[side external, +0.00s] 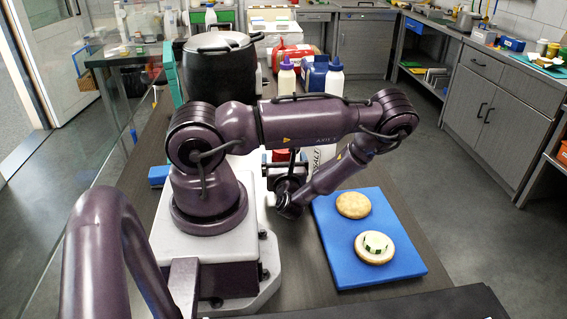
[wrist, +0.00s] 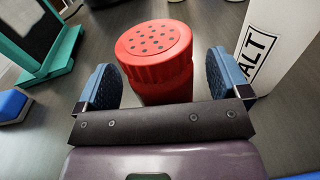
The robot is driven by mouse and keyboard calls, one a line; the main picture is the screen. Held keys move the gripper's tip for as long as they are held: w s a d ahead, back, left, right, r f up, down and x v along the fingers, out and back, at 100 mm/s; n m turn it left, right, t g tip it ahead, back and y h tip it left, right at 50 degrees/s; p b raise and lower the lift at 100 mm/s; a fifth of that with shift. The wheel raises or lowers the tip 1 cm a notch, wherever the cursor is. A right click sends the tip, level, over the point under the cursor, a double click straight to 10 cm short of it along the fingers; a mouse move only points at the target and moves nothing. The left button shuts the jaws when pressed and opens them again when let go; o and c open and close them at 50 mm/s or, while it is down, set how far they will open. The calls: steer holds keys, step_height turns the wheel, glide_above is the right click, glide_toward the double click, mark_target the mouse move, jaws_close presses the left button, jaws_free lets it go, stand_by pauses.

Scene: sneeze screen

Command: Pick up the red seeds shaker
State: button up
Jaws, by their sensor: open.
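The red seeds shaker (wrist: 157,62) stands upright in the wrist view, with a round perforated lid. My gripper (wrist: 160,82) is open, with one blue-padded finger on each side of the shaker. Gaps show between the shaker and both fingers, and the lower part of the shaker is hidden behind the gripper's dark bar. In the side external view a bit of red, likely the shaker (side external: 281,155), shows behind my arm, and my gripper is mostly hidden by the arm there.
A white container lettered "ALT" (wrist: 284,48) stands close to the right finger. A teal stand (wrist: 50,50) is at left. A blue board (side external: 335,235) holds two round bread pieces. Bottles (side external: 286,78) and a black pot (side external: 220,70) stand behind my arm.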

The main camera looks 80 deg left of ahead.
steer(key=shift+a, duration=0.75)
steer(key=c, duration=1)
steer(key=shift+c, duration=0.2)
steer(key=shift+r, duration=0.15)
step_height(320, 180, up, 10)
steer(key=shift+f, duration=0.1)
